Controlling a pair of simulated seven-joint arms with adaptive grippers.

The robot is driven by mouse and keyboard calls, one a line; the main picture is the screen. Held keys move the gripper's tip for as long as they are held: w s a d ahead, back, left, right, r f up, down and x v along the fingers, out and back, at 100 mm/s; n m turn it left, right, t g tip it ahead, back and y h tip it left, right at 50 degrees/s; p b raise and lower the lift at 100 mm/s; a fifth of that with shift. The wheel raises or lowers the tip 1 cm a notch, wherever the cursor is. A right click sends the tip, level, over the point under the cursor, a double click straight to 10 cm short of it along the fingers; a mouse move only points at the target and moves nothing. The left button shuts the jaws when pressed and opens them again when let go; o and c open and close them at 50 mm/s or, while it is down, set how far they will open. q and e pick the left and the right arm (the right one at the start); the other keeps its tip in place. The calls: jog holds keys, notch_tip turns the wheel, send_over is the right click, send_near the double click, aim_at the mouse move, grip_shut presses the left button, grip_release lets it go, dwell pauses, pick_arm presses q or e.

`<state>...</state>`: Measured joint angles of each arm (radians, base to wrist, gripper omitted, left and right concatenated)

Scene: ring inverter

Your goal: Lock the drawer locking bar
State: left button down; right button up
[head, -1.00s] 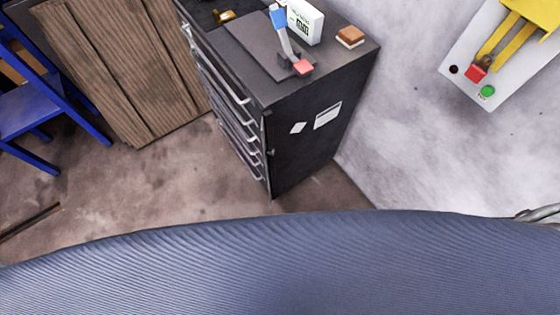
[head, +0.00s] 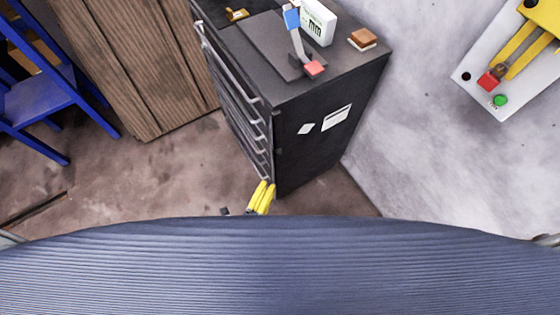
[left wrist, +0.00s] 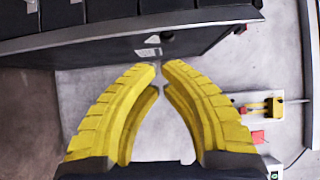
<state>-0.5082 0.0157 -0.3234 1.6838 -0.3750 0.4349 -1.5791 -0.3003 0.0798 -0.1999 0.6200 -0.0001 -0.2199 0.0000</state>
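The dark drawer cabinet (head: 325,150) stands at the centre of the head view, with several grey-handled drawers on its left face. A narrow dark strip (head: 272,150), perhaps the locking bar, runs down the corner beside the drawers. In the left wrist view a long grey strip (left wrist: 90,37) lies along the drawer edge; I cannot tell if it is the bar or its lock state. My left gripper (head: 266,184) is near the cabinet's lower front corner; contact is unclear. Its yellow fingers converge in the left wrist view (left wrist: 159,68), tips almost together, nothing visibly held. My right gripper is not in view.
A clamp (head: 300,45), a white display box (head: 319,22) and a small brown block (head: 362,38) are on the cabinet top. A wooden panel (head: 130,60) and blue chair (head: 45,95) stand left. A white panel with buttons (head: 480,100) is at upper right.

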pick_arm(q)
jog(key=shift+w, duration=0.1)
jog(key=x, duration=0.9)
jog(key=shift+w+d, duration=0.2)
jog(key=shift+w, duration=0.15)
dwell(0.3)
